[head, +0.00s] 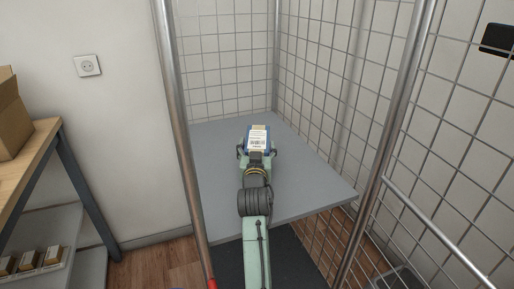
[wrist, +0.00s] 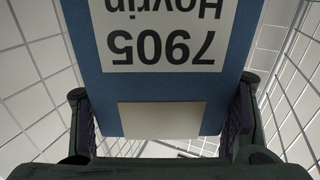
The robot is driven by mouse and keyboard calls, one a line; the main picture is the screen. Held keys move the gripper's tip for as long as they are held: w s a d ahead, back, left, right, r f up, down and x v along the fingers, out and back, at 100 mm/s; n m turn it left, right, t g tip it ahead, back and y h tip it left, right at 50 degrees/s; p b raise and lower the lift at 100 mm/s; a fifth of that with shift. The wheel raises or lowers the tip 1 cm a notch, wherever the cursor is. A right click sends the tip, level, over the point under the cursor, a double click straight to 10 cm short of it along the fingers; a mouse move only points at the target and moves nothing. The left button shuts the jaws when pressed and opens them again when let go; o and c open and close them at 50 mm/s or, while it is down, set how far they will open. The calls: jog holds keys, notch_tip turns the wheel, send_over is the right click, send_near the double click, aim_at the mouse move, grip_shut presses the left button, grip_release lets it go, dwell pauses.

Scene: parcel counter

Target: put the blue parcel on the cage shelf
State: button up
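My gripper (head: 257,152) has a finger on each side of the parcel. In the wrist view the parcel (wrist: 222,85) fills the middle, its label reading 7905, and the fingers of my gripper (wrist: 165,125) press against its left and right sides. I cannot tell whether the parcel's underside touches the shelf.
Metal posts (head: 181,130) and wire mesh walls (head: 310,60) enclose the shelf at the sides and back. The shelf is clear around the parcel. A wooden bench (head: 30,165) with a cardboard box (head: 10,115) stands at the left. A wall socket (head: 88,66) is behind it.

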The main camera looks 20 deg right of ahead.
jog(key=o, duration=0.4)
jog(key=shift+f, duration=0.4)
jog(key=shift+r, duration=0.3)
jog(key=v, duration=0.4)
jog(key=b+v, duration=0.1)
jog(key=v, duration=0.3)
jog(key=r+v, duration=0.1)
jog(key=v, duration=0.3)
jog(key=shift+b, duration=0.3)
